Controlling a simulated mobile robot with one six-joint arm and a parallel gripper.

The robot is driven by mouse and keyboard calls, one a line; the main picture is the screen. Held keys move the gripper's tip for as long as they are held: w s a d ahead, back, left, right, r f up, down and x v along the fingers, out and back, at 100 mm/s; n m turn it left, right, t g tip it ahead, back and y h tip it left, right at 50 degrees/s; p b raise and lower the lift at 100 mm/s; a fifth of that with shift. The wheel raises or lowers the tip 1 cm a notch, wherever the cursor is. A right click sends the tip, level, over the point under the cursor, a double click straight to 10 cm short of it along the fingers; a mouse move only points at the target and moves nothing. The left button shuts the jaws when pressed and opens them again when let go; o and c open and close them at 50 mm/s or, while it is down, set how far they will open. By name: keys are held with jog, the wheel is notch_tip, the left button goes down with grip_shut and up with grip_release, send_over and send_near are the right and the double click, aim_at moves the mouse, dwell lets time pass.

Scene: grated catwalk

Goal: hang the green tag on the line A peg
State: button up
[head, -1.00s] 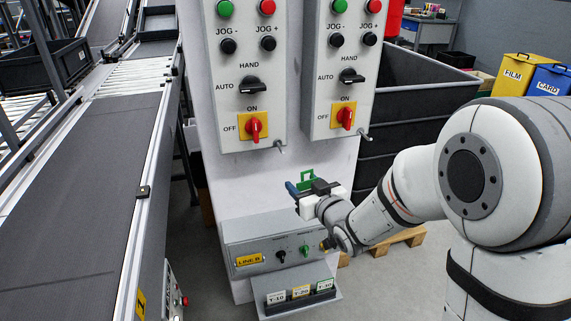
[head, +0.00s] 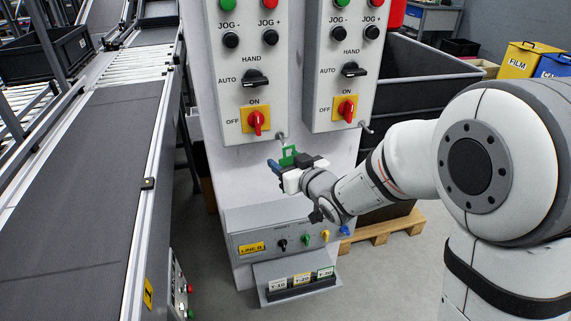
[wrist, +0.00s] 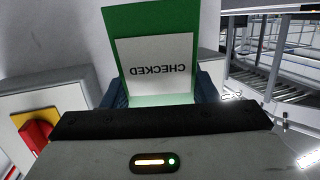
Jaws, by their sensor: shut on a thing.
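The green tag (head: 288,155) is held in my gripper (head: 280,168), just below the lower right corner of the left control panel. In the wrist view the tag (wrist: 122,38) fills the upper middle, with a white label reading CHECKED upside down. The blue fingers (wrist: 160,88) are shut on its lower part. A short metal peg (head: 281,138) sticks out under the left panel, very near the tag's top; I cannot tell whether they touch. Another peg (head: 366,128) is under the right panel. No line A marking is readable, so I cannot tell which peg is line A.
The left panel (head: 239,85) and right panel (head: 338,75) carry knobs and red switches. Below is a grey LINE B box (head: 270,232) with a tag rack (head: 297,285). A conveyor (head: 75,200) runs at left. A dark bin (head: 415,95) stands behind my arm.

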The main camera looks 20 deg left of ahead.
jog(key=w+a+f, duration=0.1)
jog(key=w+a, duration=0.2)
jog(key=w, duration=0.2)
jog(key=shift+w+a+f, duration=0.2)
jog(key=shift+w+a, duration=0.05)
jog(key=shift+w, duration=0.15)
dwell(0.4)
dwell(0.6)
jog(key=o, duration=1)
jog(key=shift+o, duration=0.2)
